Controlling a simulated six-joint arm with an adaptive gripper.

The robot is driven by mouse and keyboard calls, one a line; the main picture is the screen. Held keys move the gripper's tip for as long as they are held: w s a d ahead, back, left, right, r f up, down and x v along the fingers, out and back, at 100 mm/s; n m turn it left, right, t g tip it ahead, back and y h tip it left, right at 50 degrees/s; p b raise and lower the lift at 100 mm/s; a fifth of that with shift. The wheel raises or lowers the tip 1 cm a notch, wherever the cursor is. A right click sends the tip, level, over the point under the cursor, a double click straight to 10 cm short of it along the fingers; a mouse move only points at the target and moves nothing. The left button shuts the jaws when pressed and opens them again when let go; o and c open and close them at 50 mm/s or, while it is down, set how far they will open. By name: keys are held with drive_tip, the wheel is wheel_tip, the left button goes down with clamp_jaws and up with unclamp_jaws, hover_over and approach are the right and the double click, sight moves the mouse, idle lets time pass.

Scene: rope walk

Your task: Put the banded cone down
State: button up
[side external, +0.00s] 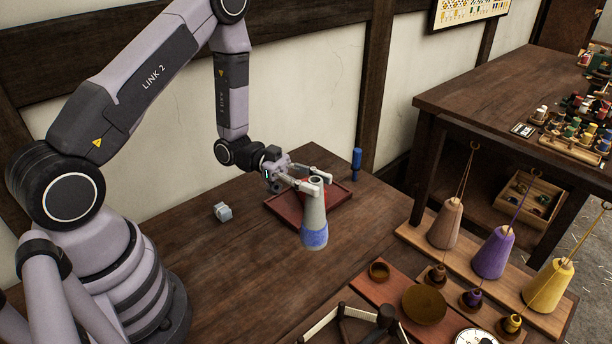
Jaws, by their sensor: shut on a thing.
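A reddish tray (284,216) with something red in it lies behind the cone. A grey block (222,211) is left, a blue spool (356,163) behind. Brown, purple (493,254) and yellow cones stand right. Bowls on a board (379,271) and a frame (385,318) lie in front.

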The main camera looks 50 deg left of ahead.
sight(312, 217)
drive_tip(key=f, duration=0.3)
drive_tip(key=shift+s+a+f, duration=0.1)
drive_tip(key=shift+s+f, duration=0.2)
drive_tip(key=shift+f, duration=2.2)
drive_tip(key=o, duration=1)
drive_tip(key=shift+f, duration=0.15)
